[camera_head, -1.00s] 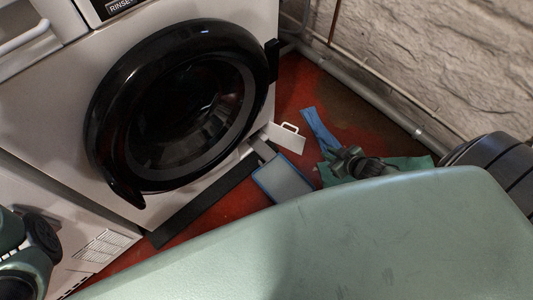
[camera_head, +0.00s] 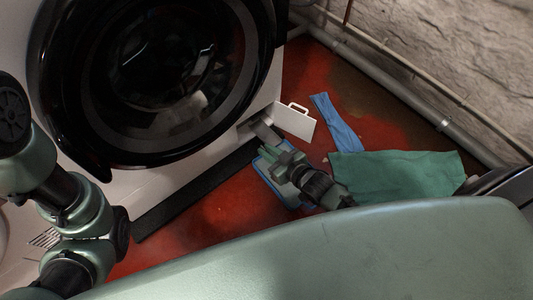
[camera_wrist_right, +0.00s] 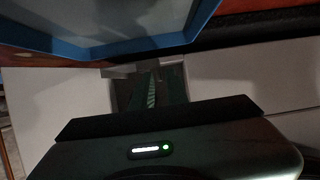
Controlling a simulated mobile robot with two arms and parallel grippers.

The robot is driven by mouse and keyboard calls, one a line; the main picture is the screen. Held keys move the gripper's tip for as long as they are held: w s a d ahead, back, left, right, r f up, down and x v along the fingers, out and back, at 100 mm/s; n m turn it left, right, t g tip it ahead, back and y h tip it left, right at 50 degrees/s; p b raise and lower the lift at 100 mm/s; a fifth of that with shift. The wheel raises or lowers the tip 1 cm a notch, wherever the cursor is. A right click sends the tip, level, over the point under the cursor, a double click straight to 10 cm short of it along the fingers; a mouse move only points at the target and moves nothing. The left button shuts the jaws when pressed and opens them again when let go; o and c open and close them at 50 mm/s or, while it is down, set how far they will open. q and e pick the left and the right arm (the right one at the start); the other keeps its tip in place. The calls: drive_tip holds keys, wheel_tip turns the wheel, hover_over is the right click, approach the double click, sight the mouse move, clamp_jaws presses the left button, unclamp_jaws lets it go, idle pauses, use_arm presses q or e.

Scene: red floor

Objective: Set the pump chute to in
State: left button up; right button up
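The pump chute (camera_head: 265,131) is a small grey piece that sticks out of the opening low on the front of the washing machine (camera_head: 262,108). In the right wrist view the chute (camera_wrist_right: 118,71) shows at the opening, beside my fingers. My right gripper (camera_head: 268,153) is just in front of the chute, with its green fingers pointing at it. In the wrist view its two fingers (camera_wrist_right: 157,80) look apart, with nothing seen between them. I cannot tell whether they touch the chute. My left arm shows at the left, but its gripper is out of view.
The white flap (camera_head: 296,122) beside the opening is open. A blue-rimmed tray (camera_head: 262,170) lies on the red floor under my right gripper; it also shows in the wrist view (camera_wrist_right: 184,34). A blue cloth (camera_head: 338,125) and a green cloth (camera_head: 400,172) lie to the right.

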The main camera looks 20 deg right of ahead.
sight(250, 138)
drive_tip(key=shift+w+a+f, duration=0.15)
drive_tip(key=shift+w, duration=0.2)
clamp_jaws()
idle(1.2)
drive_tip(key=w+a, duration=0.1)
drive_tip(key=w, duration=0.1)
drive_tip(key=w+a, duration=0.1)
drive_tip(key=w, duration=0.5)
drive_tip(key=shift+a+b, duration=0.4)
drive_tip(key=shift+w, duration=0.1)
unclamp_jaws()
drive_tip(key=shift+a, duration=0.1)
